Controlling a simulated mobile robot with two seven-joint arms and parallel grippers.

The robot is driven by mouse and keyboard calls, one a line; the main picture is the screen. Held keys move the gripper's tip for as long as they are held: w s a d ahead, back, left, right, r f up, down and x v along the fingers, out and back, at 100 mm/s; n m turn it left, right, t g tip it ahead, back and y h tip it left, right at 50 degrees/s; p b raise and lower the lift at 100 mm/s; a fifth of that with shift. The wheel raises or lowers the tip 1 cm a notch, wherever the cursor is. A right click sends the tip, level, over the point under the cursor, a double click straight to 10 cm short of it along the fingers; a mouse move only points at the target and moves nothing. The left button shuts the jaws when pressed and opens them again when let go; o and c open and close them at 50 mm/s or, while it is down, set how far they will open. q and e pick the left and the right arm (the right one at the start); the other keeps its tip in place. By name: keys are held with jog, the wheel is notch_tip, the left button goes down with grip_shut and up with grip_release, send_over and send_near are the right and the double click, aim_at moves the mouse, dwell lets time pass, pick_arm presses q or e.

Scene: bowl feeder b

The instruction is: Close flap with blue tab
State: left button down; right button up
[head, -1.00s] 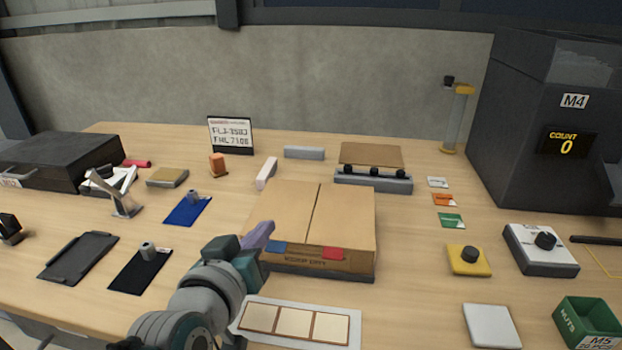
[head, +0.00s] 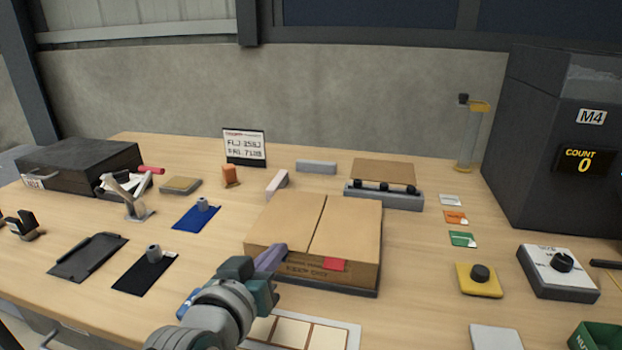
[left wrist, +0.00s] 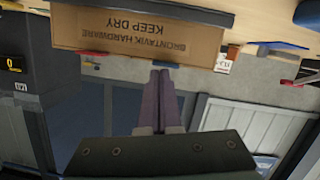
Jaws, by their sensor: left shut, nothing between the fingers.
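The cardboard box (head: 340,228) stands in the middle of the table with its two top flaps lying about flat. A red tab (head: 334,264) hangs at the front edge of the right flap. The left flap (head: 288,218) has the blue tab (left wrist: 147,64), which shows in the left wrist view but is hidden behind my fingers in the head view. My left gripper (head: 280,252) has its purple fingers shut and empty at the box's front upper edge. In the left wrist view the fingertips (left wrist: 161,74) are close to the blue tab; I cannot tell whether they touch. My right gripper is out of view.
A white tray with tan squares (head: 350,335) lies in front of the box. A grey fixture (head: 385,196) stands behind it. A blue mat (head: 190,219) and black mat (head: 140,276) lie left. A yellow button base (head: 476,280) and control box (head: 555,275) stand right.

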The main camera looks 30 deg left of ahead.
pick_arm(q)
jog(key=shift+r, duration=0.1)
jog(key=s+d+r+m+g+h+p, duration=0.1)
jog(key=s+d+r+m+g+p, duration=0.2)
jog(key=s, duration=0.6)
jog(key=s+d+r+m+g+h+p, duration=0.1)
jog(key=s+d+r+m+g+p, duration=0.1)
jog(key=s+r+g, duration=0.5)
jog(key=s+d+r+m+g+h+p, duration=0.1)
jog(key=s+d+r+m+h+p, duration=0.15)
jog(key=s, duration=0.85)
notch_tip(320, 180, up, 38)
jog(key=p, duration=3.8)
jog(key=shift+w+d+r+y+p, duration=0.2)
jog(key=shift+w+d+y+p, duration=0.15)
jog(key=shift+y, duration=0.1)
